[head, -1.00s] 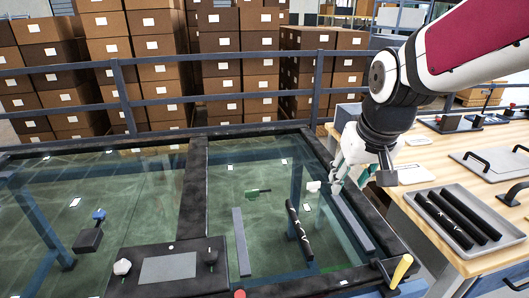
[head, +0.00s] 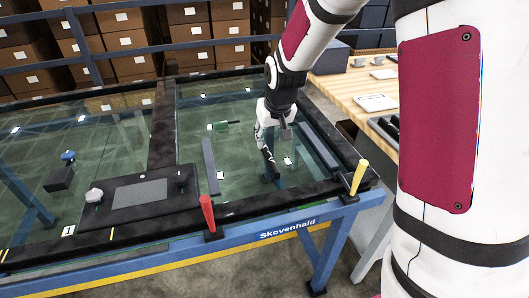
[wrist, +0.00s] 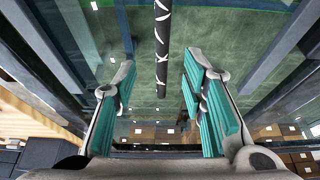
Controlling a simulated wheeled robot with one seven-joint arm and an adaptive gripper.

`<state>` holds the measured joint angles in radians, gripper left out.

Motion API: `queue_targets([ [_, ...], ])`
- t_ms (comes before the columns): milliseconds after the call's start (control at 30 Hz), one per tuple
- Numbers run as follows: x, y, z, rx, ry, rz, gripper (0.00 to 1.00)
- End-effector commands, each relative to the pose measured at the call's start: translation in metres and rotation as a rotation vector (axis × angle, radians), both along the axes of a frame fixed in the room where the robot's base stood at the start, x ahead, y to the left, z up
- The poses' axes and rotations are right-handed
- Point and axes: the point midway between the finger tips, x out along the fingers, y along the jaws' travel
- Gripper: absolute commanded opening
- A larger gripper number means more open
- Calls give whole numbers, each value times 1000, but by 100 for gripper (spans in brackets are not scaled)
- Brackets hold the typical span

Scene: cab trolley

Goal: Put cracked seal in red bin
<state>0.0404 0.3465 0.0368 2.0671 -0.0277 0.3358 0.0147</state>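The cracked seal is a black bar with white crack marks (head: 270,163), lying on the glass table in the head view. Its far part is hidden by my gripper. It also shows in the wrist view (wrist: 162,45), running lengthwise between the fingers. My gripper (head: 266,140) hangs above the seal, pointing down. In the wrist view my gripper (wrist: 158,66) is open, with its teal finger pads apart on both sides of the seal and nothing clamped. I cannot tell how far it is above the seal. No red bin shows in either view.
A grey strip (head: 210,166) lies left of the seal and another (head: 320,147) right of it. Red (head: 207,213) and yellow (head: 359,177) handles stand on the front frame. A wooden bench (head: 350,92) is at the right, its tray partly hidden by my arm. Stacked cartons (head: 195,42) stand behind a rail.

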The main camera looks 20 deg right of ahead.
Motion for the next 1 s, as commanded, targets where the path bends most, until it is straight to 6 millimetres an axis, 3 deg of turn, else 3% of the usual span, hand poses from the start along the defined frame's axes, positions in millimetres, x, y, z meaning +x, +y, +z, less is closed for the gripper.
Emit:
queue_targets([
  [167, 4, 1, -10, 0, 1, 0, 38],
  [500, 21, 4, -50, 0, 2, -1, 38],
  [800, 23, 4, -54, 0, -1, -1, 38],
  [833, 23, 4, -54, 0, -1, -1, 36],
  [1000, 23, 4, -54, 0, 0, -1, 0],
])
